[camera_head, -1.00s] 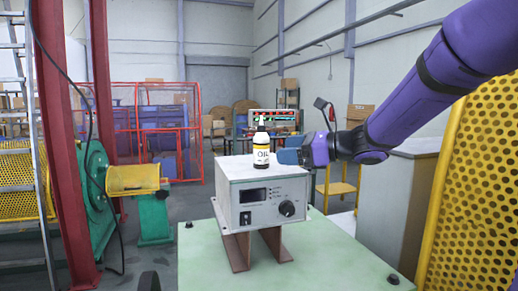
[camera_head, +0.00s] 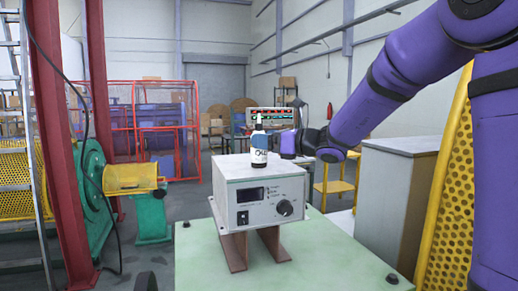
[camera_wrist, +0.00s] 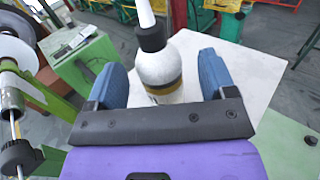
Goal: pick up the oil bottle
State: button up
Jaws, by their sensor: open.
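The oil bottle (camera_head: 259,148) stands upright on top of the grey control box (camera_head: 262,196). It is white with a yellow-and-dark band, a black collar and a pale pointed nozzle. In the wrist view the bottle (camera_wrist: 158,68) stands between the two blue fingers of my gripper (camera_wrist: 160,75). The fingers are open, with a visible gap to the bottle on each side. In the head view my gripper (camera_head: 272,146) reaches in from the right at the bottle's height, and one finger covers part of the label.
The box rests on brown supports on a pale green table (camera_head: 290,265). A grey cabinet (camera_head: 395,200) and yellow perforated panel (camera_head: 445,190) stand at the right. Green machinery (camera_head: 97,200) and a red post (camera_head: 60,150) stand at the left.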

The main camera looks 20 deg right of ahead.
jog(key=x, duration=0.3)
jog(key=shift+w+a, duration=0.2)
jog(key=shift+a, duration=0.15)
jog(key=shift+c, duration=0.2)
jog(key=c, duration=1)
jog(key=shift+c, duration=0.2)
jog(key=shift+r, duration=0.2)
